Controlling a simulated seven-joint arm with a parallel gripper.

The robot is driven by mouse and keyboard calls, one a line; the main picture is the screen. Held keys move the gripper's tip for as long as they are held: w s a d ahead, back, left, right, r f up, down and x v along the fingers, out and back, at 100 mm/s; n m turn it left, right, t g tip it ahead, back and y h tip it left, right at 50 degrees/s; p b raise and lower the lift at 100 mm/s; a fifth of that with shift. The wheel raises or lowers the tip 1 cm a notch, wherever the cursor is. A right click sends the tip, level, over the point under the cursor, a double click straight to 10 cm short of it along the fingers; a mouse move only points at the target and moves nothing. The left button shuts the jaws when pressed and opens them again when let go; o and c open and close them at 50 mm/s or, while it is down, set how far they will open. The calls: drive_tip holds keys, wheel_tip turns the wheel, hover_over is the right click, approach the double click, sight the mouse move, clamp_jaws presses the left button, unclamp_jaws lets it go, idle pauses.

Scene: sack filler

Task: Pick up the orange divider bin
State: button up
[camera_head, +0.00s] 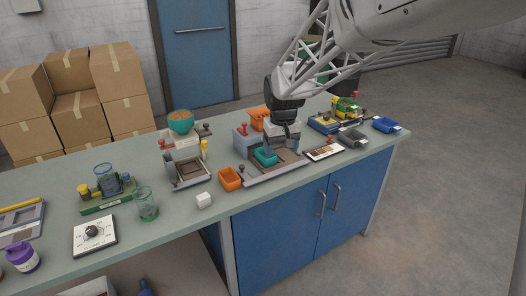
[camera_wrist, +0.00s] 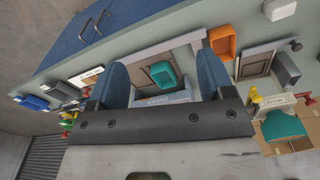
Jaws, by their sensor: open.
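The small orange bin (camera_head: 230,179) stands on the green bench, at the left front corner of the sack filler station. It also shows in the wrist view (camera_wrist: 222,42), upper right, outside my right-hand finger. My gripper (camera_head: 279,146) points down over the station, right of the orange bin and apart from it. In the wrist view my gripper (camera_wrist: 162,78) has its two blue fingers spread wide with nothing held. A teal bin (camera_head: 265,157) lies below the gap between them; it also shows in the wrist view (camera_wrist: 162,75).
An orange hopper (camera_head: 258,117) rises behind the gripper. A second station with a teal bowl (camera_head: 181,122) stands left. A white cube (camera_head: 204,200) lies in front left of the orange bin. A blue bin (camera_head: 385,125) is at the right end.

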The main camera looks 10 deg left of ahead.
sight(229, 175)
drive_tip(key=w+a+f+n, duration=0.1)
drive_tip(key=w+a+f, duration=0.1)
drive_tip(key=a+f, duration=0.4)
drive_tip(key=w+a+f+n, duration=0.1)
drive_tip(key=w+a+f, duration=0.2)
drive_tip(key=a, duration=1.1)
wheel_tip(229, 175, down, 3)
drive_tip(key=shift+w+r+n+g, duration=0.1)
drive_tip(key=shift+w+n+g, duration=0.1)
drive_tip(key=shift+n+g, duration=0.15)
drive_tip(key=shift+f, duration=1.3)
drive_tip(key=shift+f, duration=0.1)
drive_tip(key=shift+w+f, duration=0.15)
drive_tip(key=shift+f, duration=1.1)
drive_tip(key=shift+w+f, duration=0.15)
drive_tip(key=shift+f, duration=1.1)
drive_tip(key=c, duration=0.7)
drive_tip(key=shift+r, duration=0.1)
